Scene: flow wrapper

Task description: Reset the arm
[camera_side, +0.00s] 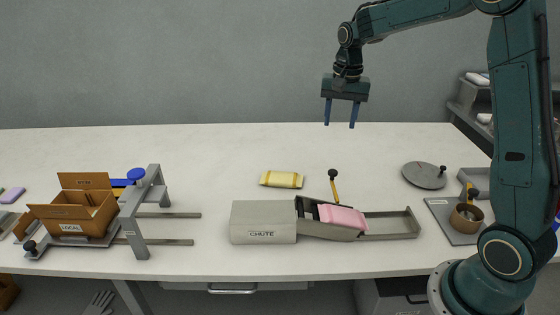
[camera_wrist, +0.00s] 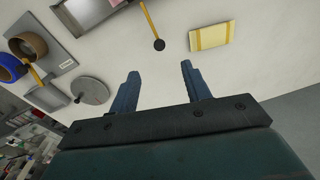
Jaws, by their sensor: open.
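My gripper (camera_side: 340,112) hangs in the air above the back of the table, fingers pointing down, open with nothing between them. In the wrist view my gripper (camera_wrist: 160,82) shows two blue fingers apart, with bare table beyond. A yellow packet (camera_side: 281,179) lies on the table below and to the left of my gripper; it also shows in the wrist view (camera_wrist: 211,36). A yellow-handled tool with a black knob (camera_side: 334,186) is beside it. A pink packet (camera_side: 341,217) lies in the chute's grey channel.
A grey box marked CHUTE (camera_side: 263,222) stands at the table's front middle. An open cardboard box marked LOCAL (camera_side: 78,211) sits left by a grey frame (camera_side: 140,217). A grey disc (camera_side: 424,176) and a tape roll (camera_side: 466,216) are at right. The back of the table is clear.

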